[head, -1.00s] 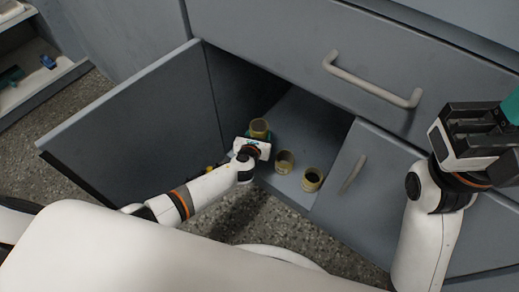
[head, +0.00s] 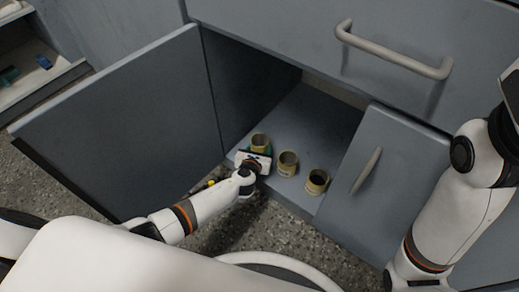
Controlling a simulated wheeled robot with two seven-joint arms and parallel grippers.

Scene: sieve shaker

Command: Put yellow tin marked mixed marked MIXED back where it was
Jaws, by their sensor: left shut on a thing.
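My left gripper (head: 262,152) reaches into the open cabinet and is shut on a yellowish tin (head: 260,140). The tin is upright, and its lower part is hidden behind the gripper. Whether it touches the cabinet floor (head: 325,125) cannot be told. Two similar yellowish open-topped tins stand to its right on the cabinet floor: a middle tin (head: 287,170) and a right tin (head: 315,188) with a dark inside. No marking can be read on any tin. My right arm is at the right edge; its gripper is out of the picture.
The cabinet's left door (head: 120,120) stands wide open beside my left arm. The right door (head: 385,165) with its handle is shut. A drawer (head: 300,40) with a bar handle is above the opening. The cabinet floor behind the tins is clear.

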